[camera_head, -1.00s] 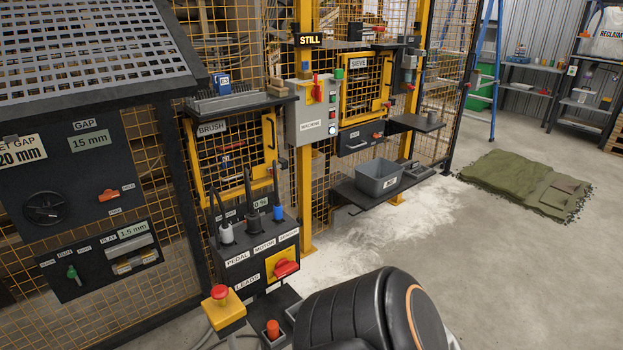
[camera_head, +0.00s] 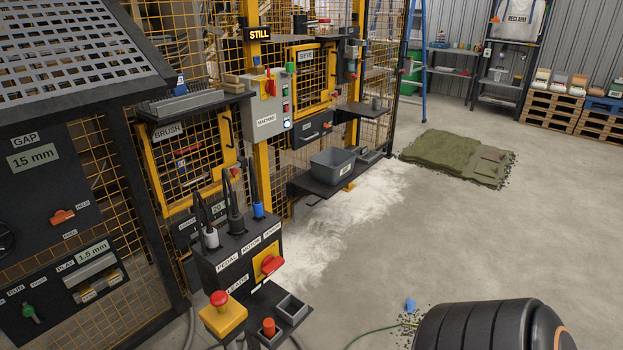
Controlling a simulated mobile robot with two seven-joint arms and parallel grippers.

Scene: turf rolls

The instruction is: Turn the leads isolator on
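The leads isolator is a red rotary handle (camera_head: 271,264) on a yellow plate, on the front of a black box (camera_head: 225,268) labelled LEADS. Three plugs labelled PEDAL, MOTOR and another word stand in the top of the box, with grey, dark and blue bodies. The handle sits slightly tilted from horizontal; I cannot read its on or off marks. A black rounded arm part of mine shows at the bottom right. Neither gripper is in view.
A yellow box with a red mushroom button (camera_head: 219,298) stands front left of the leads box. A small tray (camera_head: 292,309) and an orange-red peg (camera_head: 268,328) are beside it. A grey MACHINE panel (camera_head: 266,115) is behind. Open concrete floor lies right.

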